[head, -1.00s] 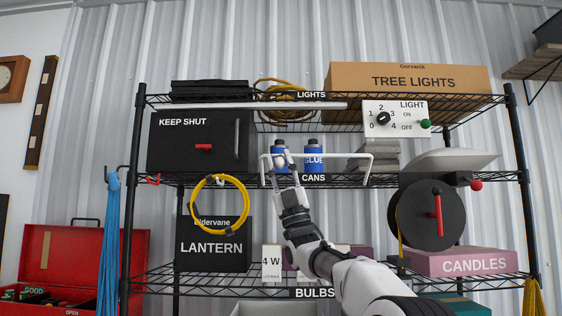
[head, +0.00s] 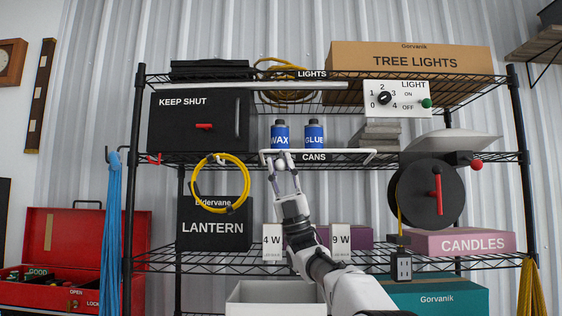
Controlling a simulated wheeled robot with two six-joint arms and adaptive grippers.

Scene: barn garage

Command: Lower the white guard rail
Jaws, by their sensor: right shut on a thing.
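The white guard rail (head: 340,151) is a thin bar along the front edge of the middle shelf, level with the CANS label, its right end bent at the shelf edge. My right gripper (head: 281,159) is shut on the rail near its left end, its fingers pointing up. The blue WAX can (head: 280,137) and blue GLUE can (head: 314,136) stand upright on the shelf behind the rail, their labels in clear view. My left gripper does not show.
A black KEEP SHUT box (head: 222,135) stands left of the cans, and a white light switch panel (head: 397,98) hangs to the right. A yellow cable coil (head: 196,188) hangs below left. A black reel (head: 410,205) with a red handle is at right.

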